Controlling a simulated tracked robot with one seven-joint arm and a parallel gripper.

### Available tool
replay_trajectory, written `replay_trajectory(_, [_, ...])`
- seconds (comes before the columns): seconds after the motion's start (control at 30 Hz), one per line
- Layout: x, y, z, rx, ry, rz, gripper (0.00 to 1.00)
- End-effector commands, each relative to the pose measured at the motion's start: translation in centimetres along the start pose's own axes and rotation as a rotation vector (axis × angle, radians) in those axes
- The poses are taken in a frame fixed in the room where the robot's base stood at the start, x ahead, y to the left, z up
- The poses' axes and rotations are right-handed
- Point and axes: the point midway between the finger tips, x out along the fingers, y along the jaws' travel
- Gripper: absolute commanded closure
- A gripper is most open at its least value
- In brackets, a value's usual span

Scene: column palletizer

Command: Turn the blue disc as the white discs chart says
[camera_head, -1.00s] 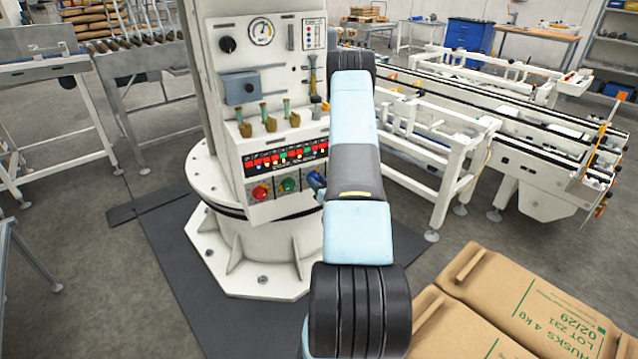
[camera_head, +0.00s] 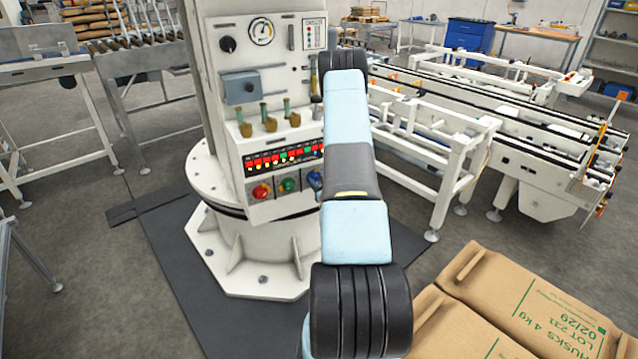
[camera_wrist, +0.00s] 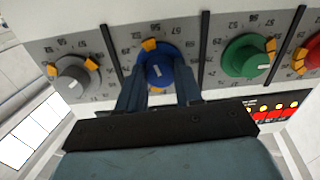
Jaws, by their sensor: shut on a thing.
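The blue disc (camera_wrist: 160,62) is on the panel in the wrist view, with orange marks by its rim and a small white mark on its face. My gripper (camera_wrist: 160,78) is shut on it, one finger on each side. A grey-white disc (camera_wrist: 76,80) sits to its left, a green disc (camera_wrist: 246,56) to its right. In the head view my arm covers most of the blue disc's area and my gripper. A small chart (camera_head: 314,38) is at the panel's upper right; its marks are too small to read.
A red disc (camera_wrist: 308,56) shows at the wrist view's right edge. Dark dividers stand between the discs. Brown sacks (camera_head: 530,300) lie at the lower right.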

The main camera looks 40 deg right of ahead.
Motion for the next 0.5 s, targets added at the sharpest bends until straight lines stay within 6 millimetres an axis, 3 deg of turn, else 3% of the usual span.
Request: replay_trajectory(0.5, [-0.1, 0.28, 0.0, -0.238, -0.011, 0.007, 0.96])
